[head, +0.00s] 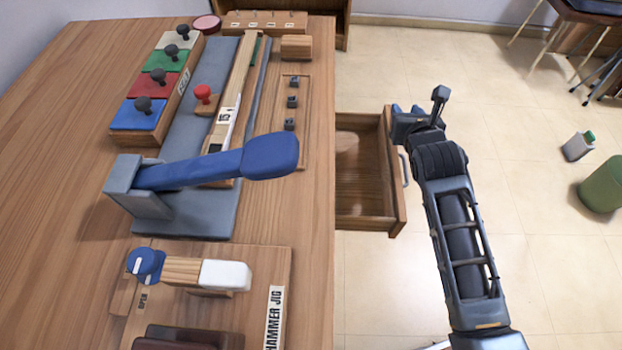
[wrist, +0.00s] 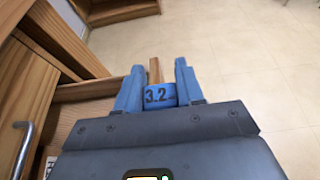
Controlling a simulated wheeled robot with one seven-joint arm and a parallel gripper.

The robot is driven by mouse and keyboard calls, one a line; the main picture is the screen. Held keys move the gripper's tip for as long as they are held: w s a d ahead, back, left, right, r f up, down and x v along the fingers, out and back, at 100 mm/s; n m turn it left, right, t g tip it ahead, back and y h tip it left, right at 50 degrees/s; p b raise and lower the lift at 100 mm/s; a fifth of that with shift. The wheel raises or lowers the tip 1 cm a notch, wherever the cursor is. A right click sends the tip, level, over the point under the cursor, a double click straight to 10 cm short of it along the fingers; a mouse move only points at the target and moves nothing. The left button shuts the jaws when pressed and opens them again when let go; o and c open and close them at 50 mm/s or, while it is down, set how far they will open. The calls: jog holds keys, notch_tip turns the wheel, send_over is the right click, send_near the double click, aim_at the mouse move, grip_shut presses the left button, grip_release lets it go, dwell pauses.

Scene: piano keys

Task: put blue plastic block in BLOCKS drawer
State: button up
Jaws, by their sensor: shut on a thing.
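My gripper (head: 407,108) is at the far right corner of an open wooden drawer (head: 397,205) in the head view. In the wrist view, its two blue fingers (wrist: 160,82) are shut on a blue block (wrist: 159,96) marked "3.2". A narrow wooden piece (wrist: 155,70) shows just beyond the block; I cannot tell whether it is joined to it. The fingers hide the block in the head view. The drawer sticks out from the table's right side, and its visible floor looks empty. Its label is not readable.
The wooden table (head: 60,200) holds a long blue lever (head: 225,165), a row of coloured blocks with dark knobs (head: 150,85) and a hammer jig (head: 273,315). The floor between is clear.

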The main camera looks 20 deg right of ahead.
jog(key=b, duration=0.5)
send_over(351, 159)
jog(key=f, duration=0.7)
jog(key=shift+w+d, duration=0.25)
jog(key=shift+a+f+b, duration=0.1)
jog(key=shift+f+b, duration=0.85)
jog(key=shift+f, duration=1.05)
jog(key=shift+f, duration=0.1)
jog(key=o, duration=1)
jog(key=shift+s+a+r, duration=0.1)
jog(key=shift+s+r, duration=0.1)
jog(key=shift+r, duration=0.05)
jog(key=p+v, duration=0.3)
jog(key=v, duration=0.8)
jog(key=shift+s+a, duration=0.1)
jog(key=shift+s, duration=0.15)
